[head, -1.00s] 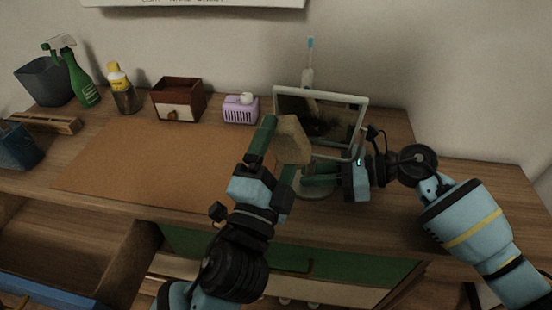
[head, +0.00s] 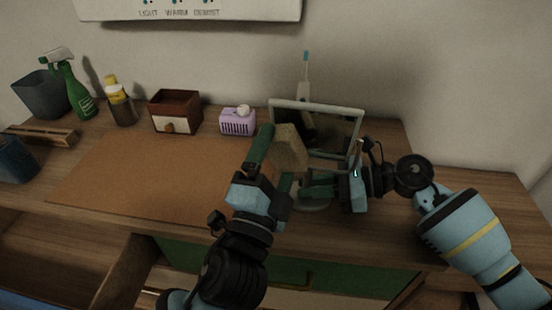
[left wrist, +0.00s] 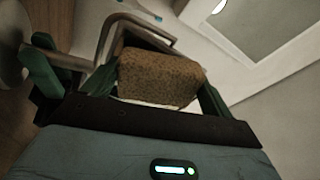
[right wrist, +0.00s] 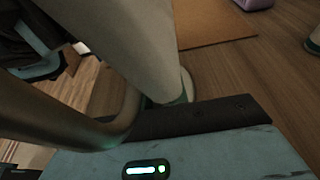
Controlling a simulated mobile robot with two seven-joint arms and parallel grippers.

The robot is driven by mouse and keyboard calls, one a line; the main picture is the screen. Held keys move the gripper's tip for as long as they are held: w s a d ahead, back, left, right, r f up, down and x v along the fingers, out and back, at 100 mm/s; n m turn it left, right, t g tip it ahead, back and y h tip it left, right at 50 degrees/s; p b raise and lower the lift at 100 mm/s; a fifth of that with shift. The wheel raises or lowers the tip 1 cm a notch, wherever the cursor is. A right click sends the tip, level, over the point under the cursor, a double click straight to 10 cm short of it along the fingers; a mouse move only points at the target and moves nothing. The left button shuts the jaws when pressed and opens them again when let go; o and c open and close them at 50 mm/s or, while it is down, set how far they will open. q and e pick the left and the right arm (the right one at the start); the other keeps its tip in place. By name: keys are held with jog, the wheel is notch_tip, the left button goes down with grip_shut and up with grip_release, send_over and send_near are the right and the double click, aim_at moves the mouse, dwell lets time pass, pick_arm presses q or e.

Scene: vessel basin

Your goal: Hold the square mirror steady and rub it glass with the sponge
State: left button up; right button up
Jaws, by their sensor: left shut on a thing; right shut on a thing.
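The square mirror (head: 335,130) stands tilted on the desk, with a pale frame and dark glass. Its round base (head: 318,207) is partly hidden behind the grippers. My left gripper (head: 278,160) is shut on the tan sponge (head: 291,146), in front of the mirror's left side. In the left wrist view the sponge (left wrist: 160,78) sits between the green fingers, close to the mirror frame (left wrist: 108,38); contact with the glass cannot be made out. My right gripper (head: 312,186) is shut on the mirror's lower part. Its exact grip is hidden; pale mirror parts (right wrist: 125,45) fill the right wrist view.
A toothbrush (head: 304,82) stands behind the mirror. A lilac box (head: 237,123), small drawer box (head: 175,112), yellow-capped bottle (head: 120,105) and green spray bottle (head: 75,92) line the back. A brown mat (head: 140,175) lies clear at left. An open drawer (head: 70,240) is below.

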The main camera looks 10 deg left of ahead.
aim_at(300, 163)
pick_arm(q)
jog(key=shift+x, duration=0.8)
jog(key=shift+s+d, duration=0.15)
jog(key=shift+d, duration=1.85)
jog(key=shift+s+d, duration=0.1)
jog(key=shift+d, duration=2.05)
jog(key=shift+w+a, duration=0.15)
jog(key=shift+a, duration=0.95)
jog(key=shift+w+a, duration=0.15)
jog(key=shift+a, duration=1)
